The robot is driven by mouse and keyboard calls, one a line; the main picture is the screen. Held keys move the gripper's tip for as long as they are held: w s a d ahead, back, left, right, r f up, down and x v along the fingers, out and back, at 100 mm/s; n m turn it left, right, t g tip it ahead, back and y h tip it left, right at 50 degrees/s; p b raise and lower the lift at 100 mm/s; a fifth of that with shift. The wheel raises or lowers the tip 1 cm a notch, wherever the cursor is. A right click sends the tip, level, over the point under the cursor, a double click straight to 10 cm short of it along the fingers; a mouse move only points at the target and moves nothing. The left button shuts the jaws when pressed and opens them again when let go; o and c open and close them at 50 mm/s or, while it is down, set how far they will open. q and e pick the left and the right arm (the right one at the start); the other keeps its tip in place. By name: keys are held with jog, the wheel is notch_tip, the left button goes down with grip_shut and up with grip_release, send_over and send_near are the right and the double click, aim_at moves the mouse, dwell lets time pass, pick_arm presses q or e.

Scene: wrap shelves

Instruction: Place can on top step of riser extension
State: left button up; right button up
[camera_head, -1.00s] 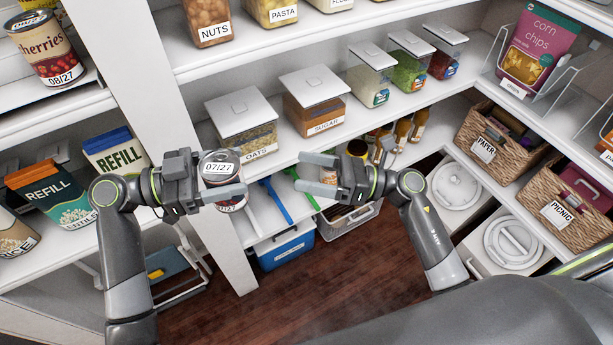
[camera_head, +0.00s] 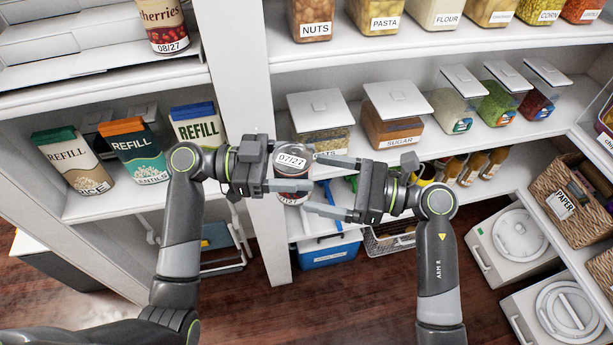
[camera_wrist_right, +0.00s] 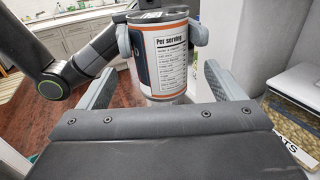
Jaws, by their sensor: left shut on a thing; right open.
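A can (camera_head: 293,158) with a "07/27" label is held upright by my left gripper (camera_head: 300,172), which is shut on it. In the right wrist view the can (camera_wrist_right: 168,58) shows its "Per serving" side, with left fingers on both sides. My right gripper (camera_head: 316,184) is open and empty, its fingertips pointing at the can from the right. A white stepped riser (camera_head: 60,40) is at the upper left on a shelf. A cherries can (camera_head: 163,24), dated 08/27, stands at its right; the top of the riser is partly out of view.
Refill boxes (camera_head: 136,150) stand on the lower left shelf. A white upright post (camera_head: 238,70) separates the left shelves from the middle ones. Lidded oats (camera_head: 320,108) and sugar (camera_head: 395,105) containers stand behind my grippers. Wooden floor is open below.

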jog(key=shift+x, duration=1.95)
jog(key=c, duration=1.1)
pick_arm(q)
jog(key=o, duration=1.3)
pick_arm(e)
jog(key=shift+r, duration=0.1)
jog(key=shift+c, duration=0.9)
